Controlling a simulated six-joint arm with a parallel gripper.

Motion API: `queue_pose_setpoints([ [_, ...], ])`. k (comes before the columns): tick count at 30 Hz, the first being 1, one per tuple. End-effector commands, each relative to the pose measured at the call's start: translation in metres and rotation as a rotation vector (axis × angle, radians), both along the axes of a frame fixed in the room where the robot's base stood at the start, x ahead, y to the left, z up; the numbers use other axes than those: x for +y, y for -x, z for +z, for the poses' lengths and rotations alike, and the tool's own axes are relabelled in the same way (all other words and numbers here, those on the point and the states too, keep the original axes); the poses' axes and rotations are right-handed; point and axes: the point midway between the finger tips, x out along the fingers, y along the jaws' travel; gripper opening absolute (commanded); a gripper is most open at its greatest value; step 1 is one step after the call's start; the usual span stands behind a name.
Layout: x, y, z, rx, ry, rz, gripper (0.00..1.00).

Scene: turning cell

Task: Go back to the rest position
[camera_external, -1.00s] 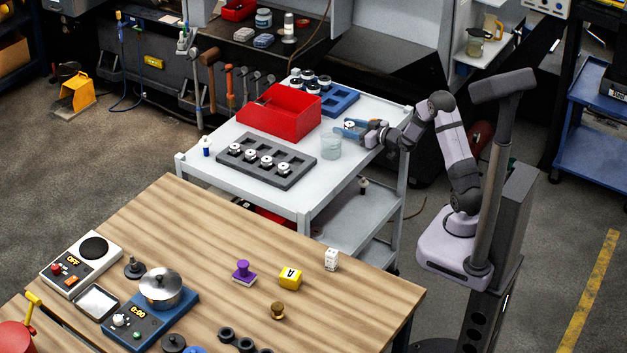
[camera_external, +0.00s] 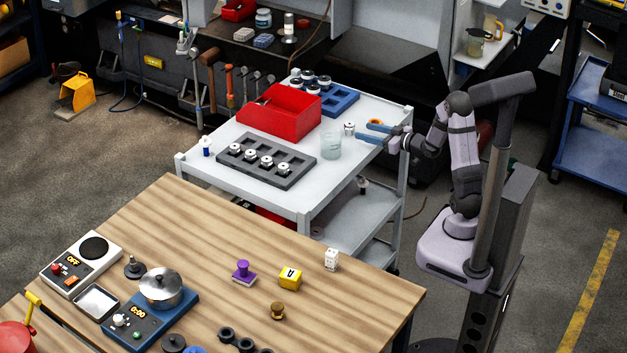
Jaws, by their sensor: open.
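My gripper (camera_external: 367,130), with blue fingers, is open and empty above the right part of the grey cart top (camera_external: 222,188). A small white and dark turned part (camera_external: 349,128) stands on the cart just left of the fingertips, apart from them as far as I can tell. A small orange-brown thing shows behind the upper finger; I cannot tell what it is. My arm reaches in from its stand on the right.
A clear beaker (camera_external: 330,146) stands close to the gripper, front left. A red bin (camera_external: 279,110), a blue tray (camera_external: 340,100) and a dark tray (camera_external: 266,163) with several parts are on the cart. The wooden table (camera_external: 220,225) in front holds several small objects.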

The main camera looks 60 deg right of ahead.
Motion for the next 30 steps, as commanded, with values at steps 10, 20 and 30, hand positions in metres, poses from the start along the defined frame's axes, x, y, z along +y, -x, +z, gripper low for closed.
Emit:
queue_pose_setpoints([
  [10,0.007,-0.002,0.012,0.037,0.007,-0.003,0.50],
  [20,0.056,0.013,0.052,0.357,0.041,-0.056,0.50],
  [30,0.111,0.102,0.006,0.868,0.038,-0.106,0.50],
])
